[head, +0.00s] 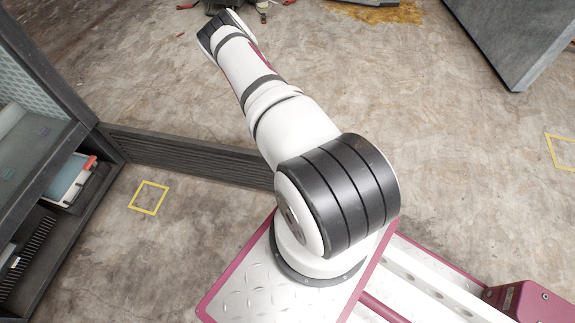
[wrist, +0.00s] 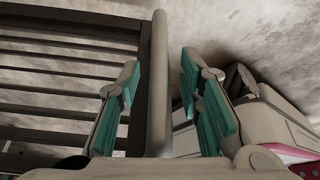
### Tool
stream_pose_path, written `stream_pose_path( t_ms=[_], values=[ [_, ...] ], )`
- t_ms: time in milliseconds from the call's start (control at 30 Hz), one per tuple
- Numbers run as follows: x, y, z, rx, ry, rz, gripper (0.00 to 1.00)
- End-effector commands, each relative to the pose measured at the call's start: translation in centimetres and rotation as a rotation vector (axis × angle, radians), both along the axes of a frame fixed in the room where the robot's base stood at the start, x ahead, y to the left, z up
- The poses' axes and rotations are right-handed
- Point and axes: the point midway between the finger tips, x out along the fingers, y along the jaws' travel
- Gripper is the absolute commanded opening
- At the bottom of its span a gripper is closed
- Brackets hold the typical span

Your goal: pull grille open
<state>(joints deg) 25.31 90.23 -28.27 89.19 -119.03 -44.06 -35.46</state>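The grille is a dark slatted panel (head: 190,152) in the head view. It stands out from the cabinet's edge across the floor, and its far end is hidden behind my arm. In the wrist view its dark slats (wrist: 60,75) fill the left side. A pale upright handle bar (wrist: 160,45) runs at the grille's right edge. My gripper (wrist: 160,75) is open, with one teal-padded finger on each side of the bar. Gaps show between the bar and both pads. The gripper is not visible in the head view.
The dark cabinet (head: 85,150) with open shelves stands at the left. A blue-grey item with a red part (head: 72,180) lies on one shelf. Yellow floor squares (head: 149,197) mark the concrete. A grey block (head: 515,40) stands at upper right. Open floor lies right of my arm.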

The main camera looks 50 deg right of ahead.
Motion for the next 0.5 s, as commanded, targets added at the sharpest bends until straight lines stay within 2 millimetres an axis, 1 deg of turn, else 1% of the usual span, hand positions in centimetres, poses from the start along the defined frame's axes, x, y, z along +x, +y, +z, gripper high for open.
stream_pose_path(
  t_ms=[167, 400, 500],
  values=[
    [0.8, -1.0, 2.8, -0.003, -0.003, 0.001, 0.33],
    [1.9, -2.5, 7.2, -0.002, -0.003, 0.001, 0.33],
    [2.2, -3.0, 8.7, -0.002, -0.003, 0.001, 0.33]
  ],
)
